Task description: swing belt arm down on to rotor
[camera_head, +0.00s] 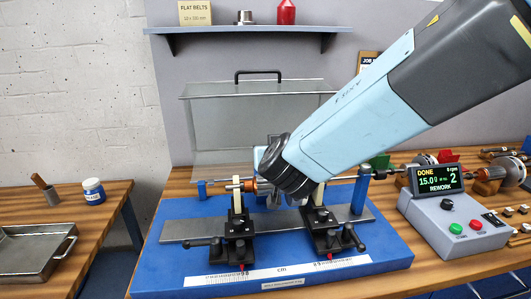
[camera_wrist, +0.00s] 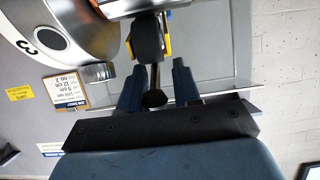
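The rotor shaft (camera_head: 226,181) lies across two black bearing stands (camera_head: 238,224) on the blue machine bed; the rotor's middle is mostly hidden behind my wrist in the head view. In the wrist view, what looks like the belt arm shows as a black roller with yellow sides (camera_wrist: 147,40) and a dark rod ending in a round black knob (camera_wrist: 155,98). My gripper (camera_wrist: 157,90) has its two blue fingers apart, one on each side of the rod and knob, with gaps visible. Whether the belt touches the rotor cannot be seen.
A clear cover with a black handle (camera_head: 258,75) stands behind the bed. A metal tray (camera_head: 35,252) and blue-white jar (camera_head: 94,190) are on the left bench. A shelf (camera_head: 250,29) runs above.

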